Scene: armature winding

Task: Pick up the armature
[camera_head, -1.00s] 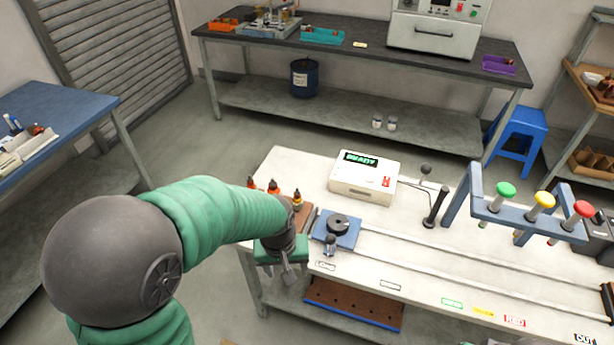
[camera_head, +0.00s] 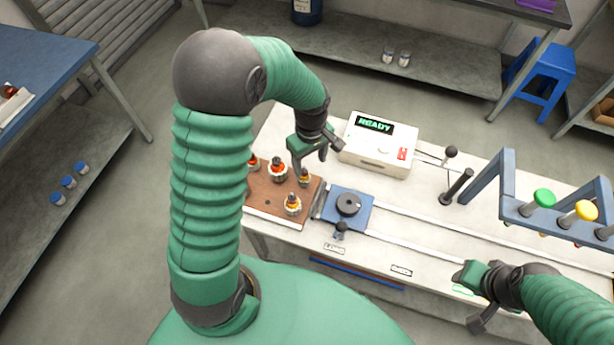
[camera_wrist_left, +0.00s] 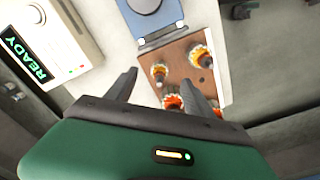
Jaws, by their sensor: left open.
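Several armatures with orange windings stand on a brown wooden board (camera_head: 262,196) at the bench's left end. One armature (camera_head: 292,204) is near the board's front, another (camera_head: 278,168) further back, and a smaller-looking one (camera_head: 304,177) close to my left gripper. My left gripper (camera_head: 318,160) is open and empty above the board's back right edge. In the left wrist view, one armature (camera_wrist_left: 159,72) shows between the fingers (camera_wrist_left: 162,78); a second (camera_wrist_left: 200,55) is beyond the right finger, and a third (camera_wrist_left: 172,102) is partly hidden by the gripper. My right gripper (camera_head: 477,300) is over the bench's front edge.
A blue fixture with a dark disc (camera_head: 348,205) sits right of the board. A white box reading READY (camera_head: 380,143) stands behind it, close to my left gripper. A black lever (camera_head: 457,187) and a blue frame with coloured knobs (camera_head: 543,198) are further right.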

